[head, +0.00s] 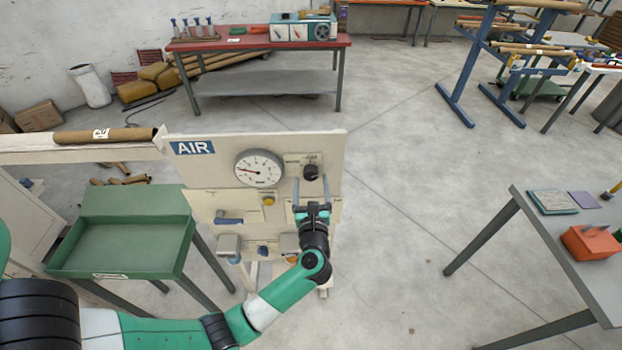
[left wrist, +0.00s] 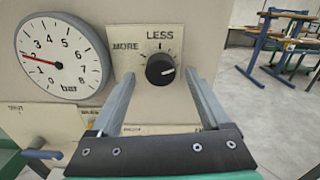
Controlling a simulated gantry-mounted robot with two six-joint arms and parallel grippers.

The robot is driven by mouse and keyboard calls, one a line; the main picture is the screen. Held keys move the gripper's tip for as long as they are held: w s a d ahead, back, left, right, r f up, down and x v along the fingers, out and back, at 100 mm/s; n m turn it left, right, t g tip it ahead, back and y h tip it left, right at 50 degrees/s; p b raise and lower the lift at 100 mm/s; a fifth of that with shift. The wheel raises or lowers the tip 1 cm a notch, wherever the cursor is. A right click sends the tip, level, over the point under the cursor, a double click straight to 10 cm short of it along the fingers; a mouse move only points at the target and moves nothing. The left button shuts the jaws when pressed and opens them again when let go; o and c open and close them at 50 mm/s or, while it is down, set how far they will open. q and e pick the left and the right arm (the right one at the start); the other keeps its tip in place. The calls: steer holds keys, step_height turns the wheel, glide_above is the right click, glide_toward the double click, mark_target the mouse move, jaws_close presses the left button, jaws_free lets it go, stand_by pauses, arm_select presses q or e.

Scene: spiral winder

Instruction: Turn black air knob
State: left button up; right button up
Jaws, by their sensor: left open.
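The black air knob (head: 311,172) is on the upright cream AIR panel (head: 335,150), to the right of the round gauge (head: 259,168). In the left wrist view the knob (left wrist: 160,69) has a white pointer line, with MORE and LESS printed around it. My left gripper (head: 311,188) is open in front of the panel, just below the knob in the head view. In the left wrist view its two fingers (left wrist: 155,85) reach toward either side of the knob, and I see no clear contact. My right gripper is not in view.
A blue handle (head: 230,218) and a yellow button (head: 268,200) are lower on the panel. A green tray table (head: 120,245) stands to the left. A grey table (head: 560,235) with an orange box is at the right. The floor between is clear.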

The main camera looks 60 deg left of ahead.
arm_select(q)
steer(key=shift+x, duration=1.2)
jaws_close()
